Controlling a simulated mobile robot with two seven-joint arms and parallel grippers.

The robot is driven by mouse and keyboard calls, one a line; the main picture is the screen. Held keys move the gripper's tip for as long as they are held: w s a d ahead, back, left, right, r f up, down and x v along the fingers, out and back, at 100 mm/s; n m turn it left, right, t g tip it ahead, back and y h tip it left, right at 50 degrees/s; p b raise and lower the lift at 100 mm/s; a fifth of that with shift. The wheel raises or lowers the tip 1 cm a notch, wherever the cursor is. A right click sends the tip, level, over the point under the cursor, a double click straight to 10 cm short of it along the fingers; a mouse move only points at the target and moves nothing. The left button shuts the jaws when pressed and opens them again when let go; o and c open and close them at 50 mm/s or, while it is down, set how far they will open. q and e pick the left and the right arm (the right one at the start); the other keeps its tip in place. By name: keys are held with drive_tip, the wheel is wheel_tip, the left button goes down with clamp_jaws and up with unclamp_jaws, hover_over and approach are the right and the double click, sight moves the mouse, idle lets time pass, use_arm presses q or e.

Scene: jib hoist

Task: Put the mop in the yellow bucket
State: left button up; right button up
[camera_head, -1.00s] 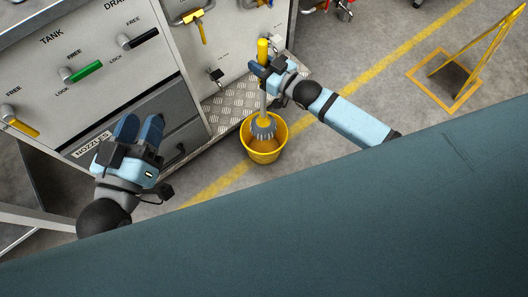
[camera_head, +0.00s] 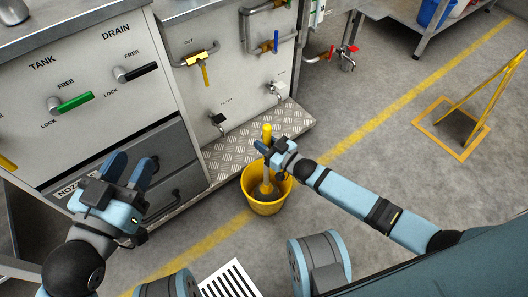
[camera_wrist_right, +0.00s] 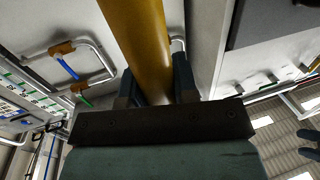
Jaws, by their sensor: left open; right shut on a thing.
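The yellow bucket (camera_head: 267,207) stands on the floor beside the metal tread plate, near the yellow floor line. The mop (camera_head: 267,135) is upright, with a yellow upper handle and a grey lower part. Its head is down inside the bucket, mostly hidden by the rim. My right gripper (camera_head: 264,149) is shut on the mop handle above the bucket. In the right wrist view the yellow handle (camera_wrist_right: 140,40) runs between the two fingers (camera_wrist_right: 155,88). My left gripper (camera_head: 131,168) is open and empty, in front of the cabinet drawers at the left.
The cabinet with tank and drain levers (camera_head: 72,101) stands at the left. The tread plate (camera_head: 235,150) juts out behind the bucket. A yellow folding frame (camera_head: 485,100) stands at the right, and a floor grate (camera_head: 229,281) lies in front. The floor right of the bucket is mostly clear.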

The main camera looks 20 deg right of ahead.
wheel_tip(320, 180, down, 4)
drive_tip(key=shift+r+b, duration=0.1)
drive_tip(key=shift+b, duration=0.8)
drive_tip(key=o, duration=0.5)
drive_tip(key=shift+f, duration=0.25)
drive_tip(key=shift+c, duration=0.2)
use_arm(q)
drive_tip(key=shift+w+a+r+m+t, duration=0.2)
drive_tip(key=shift+w+a+m+t, duration=0.15)
drive_tip(key=shift+m, duration=0.35)
use_arm(e)
drive_tip(key=o, duration=0.5)
drive_tip(key=shift+c, duration=0.2)
use_arm(q)
drive_tip(key=shift+d, duration=0.1)
use_arm(e)
drive_tip(key=shift+r, duration=0.15)
use_arm(q)
drive_tip(key=shift+s+d+f+n+g+p, duration=0.25)
drive_tip(key=shift+s+d+n+g+p, duration=0.2)
drive_tip(key=shift+n+p, duration=0.5)
drive_tip(key=shift+s+d+f+n+g+p, duration=0.25)
drive_tip(key=shift+s+n+p, duration=0.3)
drive_tip(key=shift+p, duration=0.75)
use_arm(e)
drive_tip(key=v, duration=1.2)
